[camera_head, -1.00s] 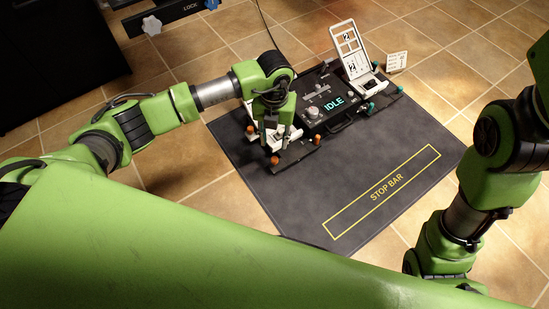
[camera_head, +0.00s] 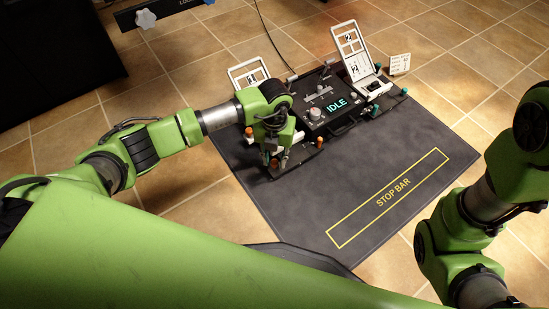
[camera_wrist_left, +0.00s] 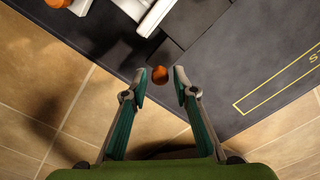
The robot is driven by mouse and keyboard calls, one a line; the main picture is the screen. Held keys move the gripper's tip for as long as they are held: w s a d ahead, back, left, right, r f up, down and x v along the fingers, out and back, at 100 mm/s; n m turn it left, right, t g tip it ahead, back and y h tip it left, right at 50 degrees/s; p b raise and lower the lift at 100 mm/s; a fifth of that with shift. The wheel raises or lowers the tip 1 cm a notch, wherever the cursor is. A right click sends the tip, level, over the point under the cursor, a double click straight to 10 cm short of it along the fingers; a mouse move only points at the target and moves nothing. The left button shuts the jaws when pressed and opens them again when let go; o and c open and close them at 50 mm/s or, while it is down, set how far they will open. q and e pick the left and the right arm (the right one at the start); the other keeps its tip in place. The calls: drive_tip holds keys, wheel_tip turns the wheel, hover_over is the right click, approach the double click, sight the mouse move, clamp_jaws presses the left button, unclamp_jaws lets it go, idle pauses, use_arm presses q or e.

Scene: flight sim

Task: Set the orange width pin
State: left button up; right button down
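The device (camera_head: 318,104) on the dark mat has several orange-topped pins. One orange pin (camera_head: 274,163) is at its front left corner, by my left gripper (camera_head: 275,158). Other orange pins stand at the left edge (camera_head: 248,132) and at the front (camera_head: 319,141). In the left wrist view, an orange knob (camera_wrist_left: 160,74) shows between the fingertips of my left gripper (camera_wrist_left: 162,83). The fingers are apart, with a gap on both sides of the knob. Another orange knob (camera_wrist_left: 58,2) is cut off at the top left. My right arm is at the right; its gripper is out of the picture.
Two white frames stand up at the device's left (camera_head: 240,72) and right (camera_head: 352,50). Teal knobs (camera_head: 404,91) are on its right side. The display reads IDLE (camera_head: 337,105). The mat (camera_head: 400,170) is clear around the yellow STOP BAR box. A small white sign (camera_head: 400,63) stands behind.

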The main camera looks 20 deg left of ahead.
sight(275, 162)
use_arm(q)
clamp_jaws()
drive_tip(key=shift+f, duration=1.45)
drive_tip(key=shift+o, duration=2.4)
unclamp_jaws()
drive_tip(key=shift+s+f, duration=0.1)
drive_tip(key=shift+r, duration=0.5)
wheel_tip(275, 162, up, 11)
